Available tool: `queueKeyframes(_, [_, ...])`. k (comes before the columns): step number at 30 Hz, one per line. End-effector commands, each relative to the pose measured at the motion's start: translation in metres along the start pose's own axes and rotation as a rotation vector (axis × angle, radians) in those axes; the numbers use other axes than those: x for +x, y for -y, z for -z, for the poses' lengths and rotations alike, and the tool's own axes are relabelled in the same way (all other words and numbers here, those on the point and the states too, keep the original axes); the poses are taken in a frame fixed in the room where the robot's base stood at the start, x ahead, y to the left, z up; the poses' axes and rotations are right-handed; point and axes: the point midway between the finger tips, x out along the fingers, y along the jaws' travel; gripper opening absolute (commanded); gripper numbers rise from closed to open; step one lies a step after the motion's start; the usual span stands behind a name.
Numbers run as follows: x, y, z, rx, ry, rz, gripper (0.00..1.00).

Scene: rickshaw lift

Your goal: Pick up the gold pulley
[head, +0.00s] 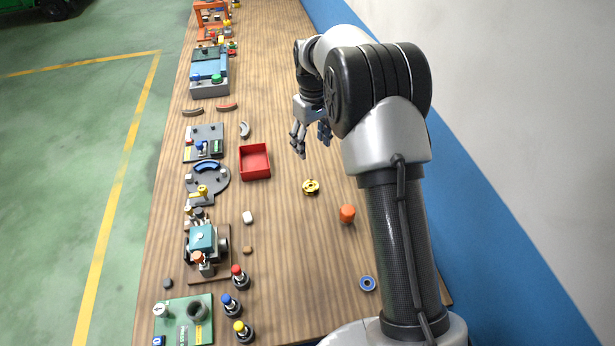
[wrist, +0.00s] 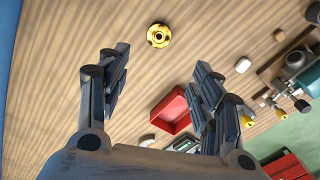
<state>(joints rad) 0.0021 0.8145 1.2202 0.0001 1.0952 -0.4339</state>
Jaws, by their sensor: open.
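The gold pulley (head: 311,187) lies flat on the wooden table, right of the red tray (head: 254,161) in the head view. It is a small round gold piece with a dark centre. In the wrist view the gold pulley (wrist: 159,36) shows at the top, beyond the fingertips and roughly between them. My gripper (head: 311,138) is open and empty above the table, farther up the head view than the pulley. In the wrist view my gripper (wrist: 160,72) has its fingers spread wide, with bare table between them.
Several fixtures line the left table edge. Table around the pulley is clear.

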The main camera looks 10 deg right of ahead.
Motion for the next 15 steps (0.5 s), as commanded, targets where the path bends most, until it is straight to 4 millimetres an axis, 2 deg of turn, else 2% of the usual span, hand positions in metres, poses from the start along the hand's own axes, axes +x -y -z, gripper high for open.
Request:
queueKeyframes(8, [0.045, -0.003, 0.004, -0.014, 0.014, 0.007, 0.6])
queueKeyframes(15, [0.098, -0.002, 0.003, -0.013, 0.014, 0.007, 0.6])
